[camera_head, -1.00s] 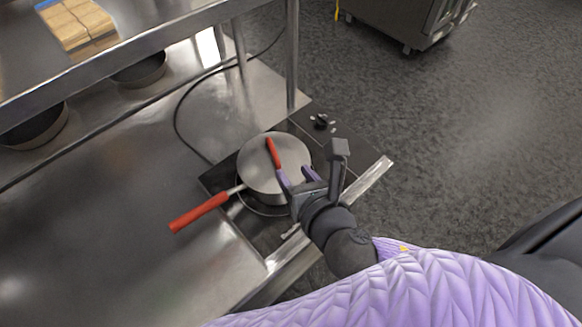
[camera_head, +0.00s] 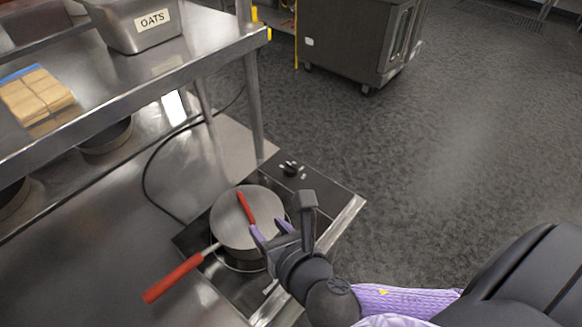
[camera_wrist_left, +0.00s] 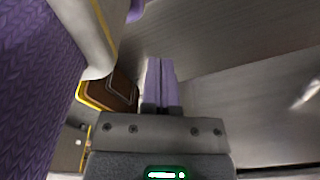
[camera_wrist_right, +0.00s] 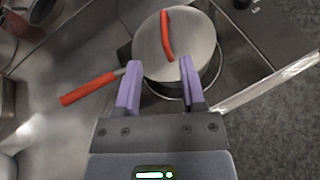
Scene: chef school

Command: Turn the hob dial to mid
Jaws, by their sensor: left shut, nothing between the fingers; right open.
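The hob dial (camera_head: 290,168) is a small black knob with pale marks around it, on the far end of the black hob (camera_head: 325,195) in the head view. Its setting is too small to read. A dark knob, likely the same dial, is cut by the top edge of the right wrist view (camera_wrist_right: 242,3). A lidded steel pot (camera_head: 232,222) with red handles sits on the hob. My right gripper (camera_head: 270,231) is open and empty over the pot's near right side, apart from the dial. My left gripper (camera_wrist_left: 160,62) is shut and empty, outside the head view.
The pot's long red handle (camera_head: 175,278) sticks out over the steel counter (camera_head: 130,235). A shelf post (camera_head: 254,105) stands beyond the hob, left of the dial. The upper shelf holds an OATS bin (camera_head: 135,25) and wooden blocks (camera_head: 35,95). Floor is open on the right.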

